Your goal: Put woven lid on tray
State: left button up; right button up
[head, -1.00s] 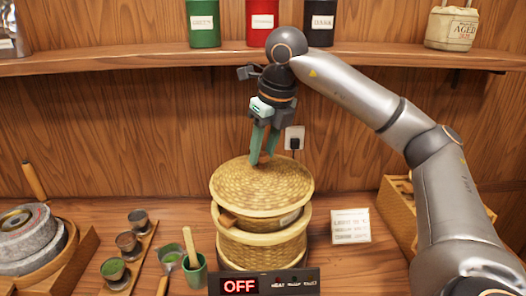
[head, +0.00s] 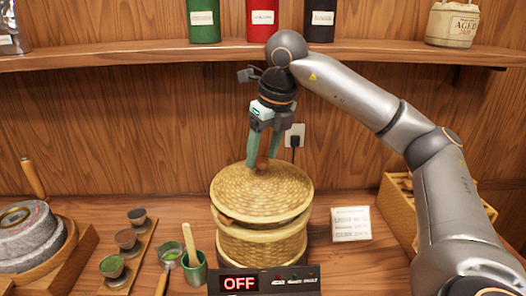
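The round woven lid (head: 240,190) lies on top of the round woven tray (head: 262,250), which stands at the middle of the counter. A narrow dark gap shows between the lid's front edge and the tray's rim, so I cannot tell if the lid sits fully flush. My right gripper (head: 262,163) is above the lid's centre, pointing down. Its teal fingers stand apart on either side of the lid's brown knob (head: 263,154) and look open around it. The tray's inside is hidden by the lid. My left gripper is out of view.
A black control panel (head: 300,280) reading OFF stands in front of the tray. A green cup (head: 195,272) and small cups on a wooden board are to the left. A white card (head: 351,224) and wooden box (head: 398,212) are to the right. A shelf (head: 150,62) runs behind.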

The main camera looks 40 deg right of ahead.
jog(key=shift+o, duration=0.5)
jog(key=shift+r, duration=0.1)
jog(key=shift+r+p, duration=0.3)
jog(key=v, duration=0.7)
notch_tip(320, 180, up, 5)
jog(key=p, duration=0.4)
send_over(267, 176)
jog(key=s, duration=0.2)
jog(key=shift+r, duration=0.15)
